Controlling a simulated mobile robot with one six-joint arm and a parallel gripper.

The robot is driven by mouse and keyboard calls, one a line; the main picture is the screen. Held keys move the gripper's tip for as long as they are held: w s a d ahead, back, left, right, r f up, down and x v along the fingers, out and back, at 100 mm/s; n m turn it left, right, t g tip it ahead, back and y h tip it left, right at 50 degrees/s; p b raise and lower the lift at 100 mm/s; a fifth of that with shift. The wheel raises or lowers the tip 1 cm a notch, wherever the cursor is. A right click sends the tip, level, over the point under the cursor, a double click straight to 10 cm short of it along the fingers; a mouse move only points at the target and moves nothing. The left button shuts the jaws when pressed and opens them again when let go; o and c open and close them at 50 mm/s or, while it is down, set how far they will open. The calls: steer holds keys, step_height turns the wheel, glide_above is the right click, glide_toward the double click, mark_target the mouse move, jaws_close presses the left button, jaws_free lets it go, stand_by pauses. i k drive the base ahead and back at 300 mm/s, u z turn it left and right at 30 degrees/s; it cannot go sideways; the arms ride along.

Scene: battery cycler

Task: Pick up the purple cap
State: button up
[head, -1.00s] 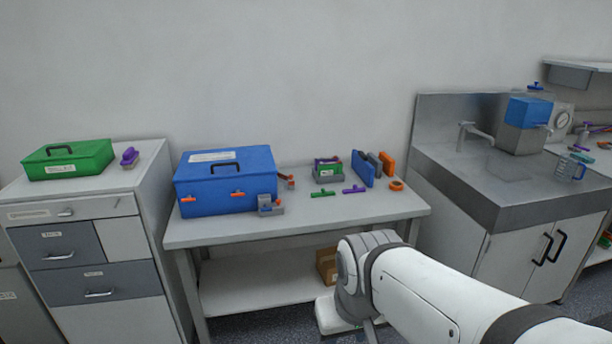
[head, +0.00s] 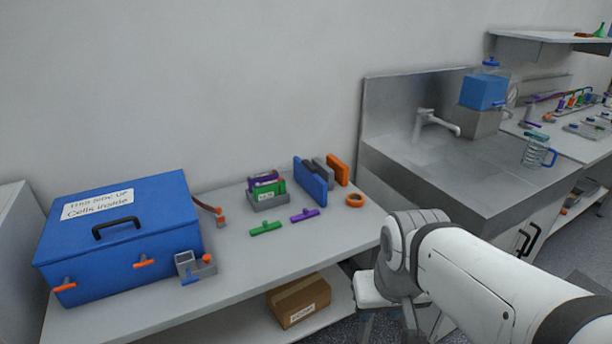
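A small purple piece with a raised stub (head: 304,215), which looks like the purple cap, lies on the grey table (head: 230,260). A green piece of similar shape (head: 266,228) lies to its left. Behind them a small grey holder (head: 270,203) carries a green block and purple parts. My white arm reaches in from the lower right, in front of the table's right end. My gripper's fingers do not show, so I cannot see whether it is open or shut.
A large blue case (head: 130,235) fills the table's left. A steel sink unit (head: 440,170) adjoins on the right. A cardboard box (head: 299,302) is on the lower shelf.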

mark_target(305, 214)
steer(key=u, duration=0.05)
steer(key=i, duration=1.2)
steer(key=u, duration=0.6)
steer(key=k, duration=0.9)
steer(key=u, duration=0.2)
steer(key=i, duration=0.9)
steer(key=z, duration=0.1)
